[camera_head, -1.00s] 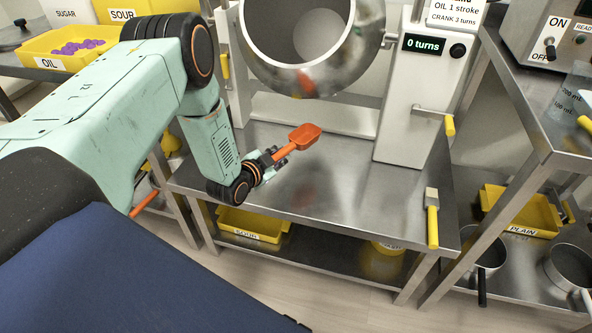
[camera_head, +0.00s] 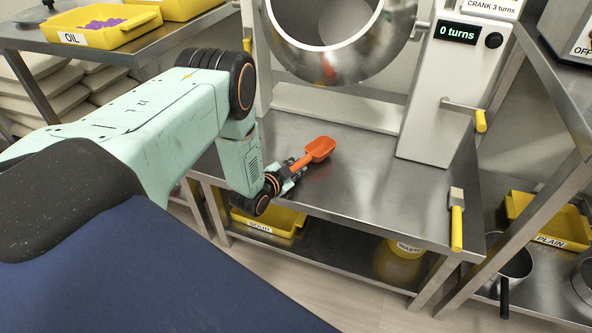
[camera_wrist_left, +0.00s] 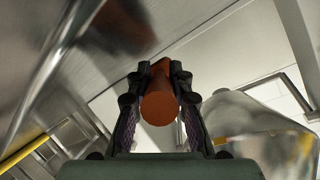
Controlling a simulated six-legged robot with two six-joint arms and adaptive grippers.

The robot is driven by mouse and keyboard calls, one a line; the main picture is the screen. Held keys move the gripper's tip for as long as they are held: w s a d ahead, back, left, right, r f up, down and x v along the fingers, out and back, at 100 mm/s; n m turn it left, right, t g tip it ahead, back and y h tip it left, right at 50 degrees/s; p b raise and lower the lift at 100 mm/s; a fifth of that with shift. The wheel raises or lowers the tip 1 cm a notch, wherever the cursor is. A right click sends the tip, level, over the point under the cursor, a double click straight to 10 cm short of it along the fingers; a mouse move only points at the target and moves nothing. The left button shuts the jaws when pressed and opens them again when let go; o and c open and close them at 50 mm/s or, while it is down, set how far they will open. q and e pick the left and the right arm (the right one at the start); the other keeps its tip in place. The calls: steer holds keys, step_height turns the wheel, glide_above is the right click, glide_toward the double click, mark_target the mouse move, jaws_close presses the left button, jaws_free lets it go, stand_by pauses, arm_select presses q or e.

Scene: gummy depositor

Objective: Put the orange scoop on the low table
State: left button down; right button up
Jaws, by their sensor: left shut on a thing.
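The orange scoop (camera_head: 319,149) is in my left gripper (camera_head: 290,171), which is shut on its handle. In the left wrist view the round end of the handle (camera_wrist_left: 160,106) sits between the two fingers of the left gripper (camera_wrist_left: 160,85). The scoop's bowl points away from the gripper, up and to the right in the head view. It is over the steel top of the low table (camera_head: 375,182), in front of the drum. Whether the scoop touches the tabletop is hard to tell. My right gripper is not in view.
A steel drum (camera_head: 330,60) and a white crank housing (camera_head: 445,95) with a yellow-handled crank (camera_head: 480,121) stand at the table's back. A yellow-handled brush (camera_head: 457,222) lies at the right edge. The tabletop's middle is clear.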

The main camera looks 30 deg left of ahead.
arm_select(q)
steer(key=shift+r, duration=0.2)
steer(key=shift+f, duration=0.2)
steer(key=shift+f+b, duration=0.45)
steer(key=c, duration=1.2)
jaws_free()
steer(key=shift+s+f, duration=0.1)
